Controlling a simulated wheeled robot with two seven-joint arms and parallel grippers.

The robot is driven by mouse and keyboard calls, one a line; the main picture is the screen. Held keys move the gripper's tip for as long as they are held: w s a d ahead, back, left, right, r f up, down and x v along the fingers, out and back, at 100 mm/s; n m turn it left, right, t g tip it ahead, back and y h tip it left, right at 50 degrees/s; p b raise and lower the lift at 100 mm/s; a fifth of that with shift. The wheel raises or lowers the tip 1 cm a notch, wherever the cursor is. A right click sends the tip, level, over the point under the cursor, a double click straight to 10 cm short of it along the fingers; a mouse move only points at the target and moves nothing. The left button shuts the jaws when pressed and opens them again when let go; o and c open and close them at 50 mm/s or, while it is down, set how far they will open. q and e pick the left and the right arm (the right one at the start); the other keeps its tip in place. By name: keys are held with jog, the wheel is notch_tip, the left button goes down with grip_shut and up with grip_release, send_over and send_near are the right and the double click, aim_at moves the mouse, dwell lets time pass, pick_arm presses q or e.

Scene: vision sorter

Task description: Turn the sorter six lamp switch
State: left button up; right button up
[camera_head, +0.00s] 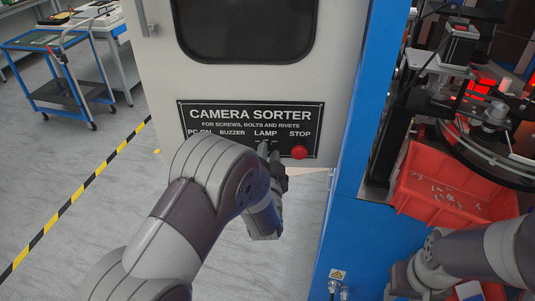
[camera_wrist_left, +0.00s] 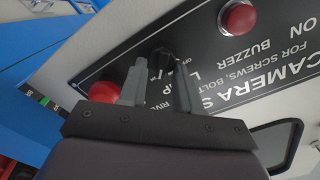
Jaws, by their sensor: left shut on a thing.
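The lamp switch (camera_wrist_left: 161,62) is a small black rotary knob on the black camera sorter panel (camera_wrist_left: 215,75). In the wrist view it sits between the tips of my left gripper (camera_wrist_left: 157,80), which is shut on it. In the head view my left gripper (camera_head: 268,152) is at the panel (camera_head: 185,120), just under the word LAMP. My left arm and fingers hide most of the switch there, and its exact angle is hard to tell. My right gripper is not in view.
The red stop button (camera_head: 299,152) is close to the right of my left gripper; it also shows in the wrist view (camera_wrist_left: 103,92). A red buzzer button (camera_wrist_left: 237,17) is on the panel. A red crate (camera_head: 450,188) stands right of the blue frame post (camera_head: 372,90).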

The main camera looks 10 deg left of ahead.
pick_arm(q)
jog(key=shift+m, duration=0.4)
jog(key=o, duration=1.1)
jog(key=shift+d, duration=0.1)
jog(key=shift+c, duration=0.2)
jog(key=b+v, duration=0.1)
jog(key=v, duration=1.1)
jog(key=shift+s, duration=0.35)
